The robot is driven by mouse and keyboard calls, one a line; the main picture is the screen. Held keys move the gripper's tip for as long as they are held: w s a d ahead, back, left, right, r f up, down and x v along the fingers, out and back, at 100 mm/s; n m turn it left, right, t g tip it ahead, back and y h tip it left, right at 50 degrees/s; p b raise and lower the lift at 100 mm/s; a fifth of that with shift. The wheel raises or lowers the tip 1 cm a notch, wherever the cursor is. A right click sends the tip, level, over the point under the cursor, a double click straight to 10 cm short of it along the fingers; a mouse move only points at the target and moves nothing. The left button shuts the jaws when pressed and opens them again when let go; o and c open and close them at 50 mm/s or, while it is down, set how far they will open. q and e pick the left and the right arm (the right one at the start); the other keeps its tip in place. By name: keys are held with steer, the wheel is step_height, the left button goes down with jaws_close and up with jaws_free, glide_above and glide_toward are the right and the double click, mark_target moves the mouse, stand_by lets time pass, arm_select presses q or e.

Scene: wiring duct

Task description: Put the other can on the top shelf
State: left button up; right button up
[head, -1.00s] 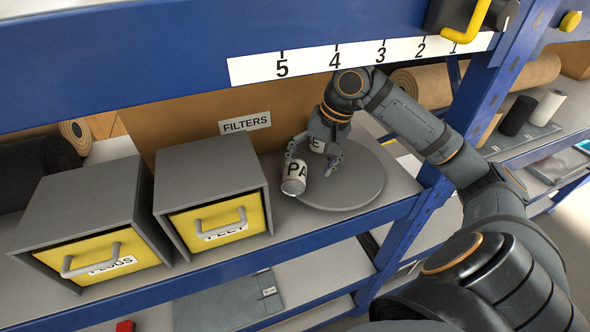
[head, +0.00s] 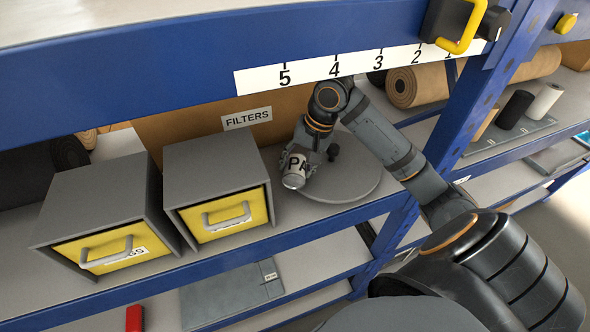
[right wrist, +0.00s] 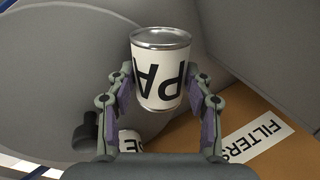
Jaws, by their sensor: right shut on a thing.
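A white can (head: 295,170) with black letters "PA" is in my right gripper (head: 308,160), over the front left part of a round grey turntable (head: 350,184). In the right wrist view the can (right wrist: 160,82) sits between the two fingers of the gripper (right wrist: 160,92), which press on its sides. A second white can (right wrist: 130,143), partly hidden by the gripper, shows low in that view; it is hidden in the head view. The top shelf (head: 120,22) is above a blue beam (head: 150,85) with a number strip. My left gripper is not in view.
A dark knob (head: 333,152) stands on the turntable behind the gripper. A brown FILTERS box (head: 190,120) is behind. Two grey boxes with yellow drawers (head: 222,217) stand to the left. A blue upright (head: 470,125) is on the right, close to my right arm.

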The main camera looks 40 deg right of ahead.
mark_target(303, 165)
steer(key=c, duration=0.6)
steer(key=shift+r+b, duration=0.45)
steer(key=shift+r, duration=0.2)
steer(key=shift+b+v, duration=0.7)
steer(key=shift+v, duration=0.3)
steer(key=shift+s+d+f+b, duration=0.1)
steer(key=shift+s+d+b, duration=0.4)
steer(key=shift+s+b, duration=0.15)
steer(key=s+d+b, duration=0.1)
steer(key=b, duration=0.3)
steer(key=s+d+b, duration=0.1)
steer(key=s+b, duration=0.1)
steer(key=b, duration=0.3)
steer(key=s+d+b, duration=0.1)
steer(key=s+b, duration=0.1)
steer(key=b, duration=0.3)
steer(key=shift+s+f, duration=0.15)
steer(key=shift+f, duration=0.2)
steer(key=shift+s+d+r+b, duration=0.2)
steer(key=shift+s+d+b, duration=0.65)
steer(key=shift+s+b, duration=0.7)
steer(key=shift+s+d+r+b, duration=0.2)
steer(key=shift+s+d+b, duration=0.6)
steer(key=shift+s+b, duration=0.8)
steer(key=shift+s+d+r+b, duration=0.2)
steer(key=shift+s+d+b, duration=0.8)
steer(key=shift+b, duration=1)
